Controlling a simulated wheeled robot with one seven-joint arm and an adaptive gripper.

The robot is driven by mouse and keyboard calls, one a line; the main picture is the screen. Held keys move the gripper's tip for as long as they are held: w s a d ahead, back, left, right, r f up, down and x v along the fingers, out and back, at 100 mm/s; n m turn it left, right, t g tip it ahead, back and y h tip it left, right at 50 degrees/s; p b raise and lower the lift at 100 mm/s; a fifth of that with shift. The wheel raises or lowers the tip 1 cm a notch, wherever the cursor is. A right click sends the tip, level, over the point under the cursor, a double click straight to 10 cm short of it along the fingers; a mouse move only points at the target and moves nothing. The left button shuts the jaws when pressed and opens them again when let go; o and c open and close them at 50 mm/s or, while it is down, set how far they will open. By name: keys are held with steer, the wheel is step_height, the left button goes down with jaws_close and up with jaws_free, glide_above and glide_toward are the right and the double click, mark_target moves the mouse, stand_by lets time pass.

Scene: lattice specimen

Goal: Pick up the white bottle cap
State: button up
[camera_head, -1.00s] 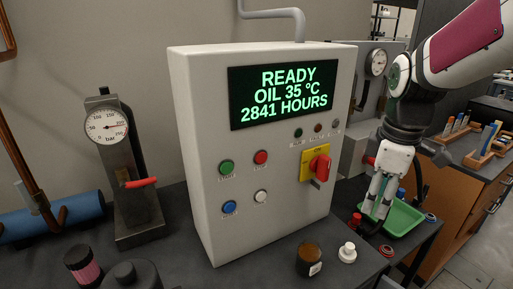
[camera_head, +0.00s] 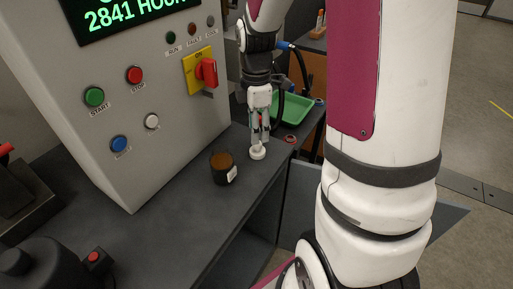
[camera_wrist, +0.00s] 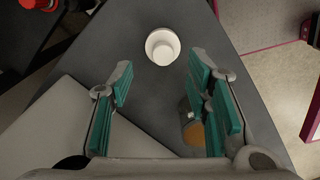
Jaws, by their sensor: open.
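The white bottle cap (camera_head: 257,153) stands on the dark bench top, right of the amber jar, in the head view. In the wrist view the white cap (camera_wrist: 162,46) shows as a round stepped shape, ahead of the fingertips and between their lines. My gripper (camera_head: 259,136) points down just above the cap in the head view. In the wrist view my gripper (camera_wrist: 160,80) is open, its teal pads wide apart with nothing between them. I cannot tell whether a fingertip touches the cap.
An amber jar (camera_head: 222,168) with a dark body stands close left of the cap. The grey control box (camera_head: 150,110) rises behind it. A green tray (camera_head: 293,108) and a red ring-like item (camera_head: 290,139) lie to the right. The bench's front edge is near.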

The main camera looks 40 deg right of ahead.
mark_target(257, 148)
steer(key=shift+s+f, duration=0.15)
steer(key=shift+f, duration=1.2)
steer(key=shift+s+f, duration=0.1)
steer(key=shift+f, duration=1.2)
steer(key=c, duration=0.8)
